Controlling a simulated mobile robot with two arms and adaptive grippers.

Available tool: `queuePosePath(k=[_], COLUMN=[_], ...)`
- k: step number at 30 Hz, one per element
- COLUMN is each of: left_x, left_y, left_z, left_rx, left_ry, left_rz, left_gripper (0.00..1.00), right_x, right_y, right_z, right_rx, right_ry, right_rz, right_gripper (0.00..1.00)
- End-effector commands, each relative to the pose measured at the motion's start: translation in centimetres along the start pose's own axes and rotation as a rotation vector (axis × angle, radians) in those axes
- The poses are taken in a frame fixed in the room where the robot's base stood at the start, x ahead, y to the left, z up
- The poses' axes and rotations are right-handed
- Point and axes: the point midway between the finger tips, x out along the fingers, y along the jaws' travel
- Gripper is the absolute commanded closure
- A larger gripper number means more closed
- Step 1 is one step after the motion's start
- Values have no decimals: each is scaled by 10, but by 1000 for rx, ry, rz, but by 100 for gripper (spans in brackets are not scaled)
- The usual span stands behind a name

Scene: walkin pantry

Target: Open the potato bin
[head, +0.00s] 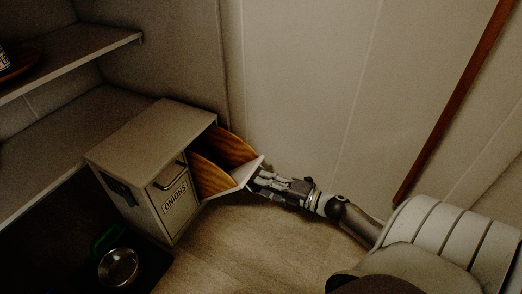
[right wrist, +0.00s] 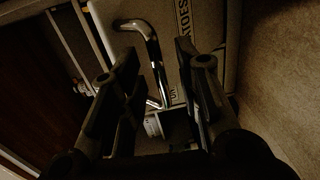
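The cabinet (head: 150,135) has two bins in the head view. The bin beside the onions bin (head: 173,200) is tilted out, with its curved wooden sides (head: 232,147) showing; I take it to be the potato bin. Its front faces away from the head camera, so its label is hidden there. My right gripper (head: 260,181) is at the outer side of this front. In the right wrist view, its two fingers (right wrist: 158,48) stand apart, with the curved metal handle (right wrist: 152,45) between them. Part of a dark label (right wrist: 184,18) shows beside the handle. My left gripper is not in view.
Shelves (head: 70,55) run along the left wall. A round metal object (head: 118,267) and something green (head: 106,240) lie in the dark area below. The floor (head: 255,240) in front of the cabinet is clear. A plain wall stands behind my right arm.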

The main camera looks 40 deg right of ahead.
Motion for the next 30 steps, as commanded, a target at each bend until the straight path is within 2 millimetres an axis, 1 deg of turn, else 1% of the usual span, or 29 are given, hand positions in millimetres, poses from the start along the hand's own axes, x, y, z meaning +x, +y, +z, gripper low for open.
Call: queuePosePath(k=[1,6,9,12,30], left_x=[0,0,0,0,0], left_y=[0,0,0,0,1], left_z=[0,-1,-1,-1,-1], left_rx=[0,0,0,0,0], left_ry=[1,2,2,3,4], left_rz=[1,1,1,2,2], left_gripper=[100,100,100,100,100], right_x=[-9,-35,-47,-54,-56], right_y=[-1,-1,-1,-1,0], right_z=[0,-1,-1,0,0], right_rx=[-1,0,-1,-2,-1], right_ry=[0,1,1,1,2], right_rz=[-3,-3,-3,-2,-1], right_gripper=[69,69,69,69,69])
